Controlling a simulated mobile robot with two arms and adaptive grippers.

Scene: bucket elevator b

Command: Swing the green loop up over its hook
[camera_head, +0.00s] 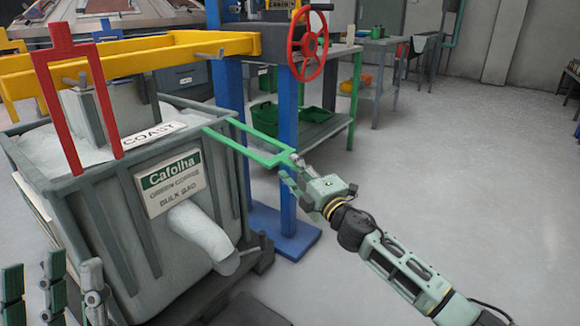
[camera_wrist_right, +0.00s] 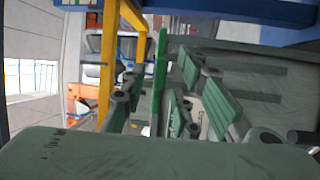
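The green loop (camera_head: 262,157) is a thin rectangular frame. It sticks out nearly level from the rim of the grey bin, its outer end away from the bin. My right gripper (camera_head: 287,171) is at the outer end of the loop, fingers spread. In the right wrist view, a green bar (camera_wrist_right: 158,85) stands between the fingers; I cannot tell whether it touches them. A small grey peg (camera_head: 221,53) on the yellow beam (camera_head: 190,52) may be the loop's hook. My left gripper (camera_head: 36,278) is at the bottom left, open and empty, away from the loop.
The grey bin (camera_head: 110,235) holds white material and has a spout. A red loop (camera_head: 72,95) stands upright against the beam at left. Blue posts (camera_head: 288,125) and a red handwheel (camera_head: 307,46) stand behind the green loop. Open floor lies to the right.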

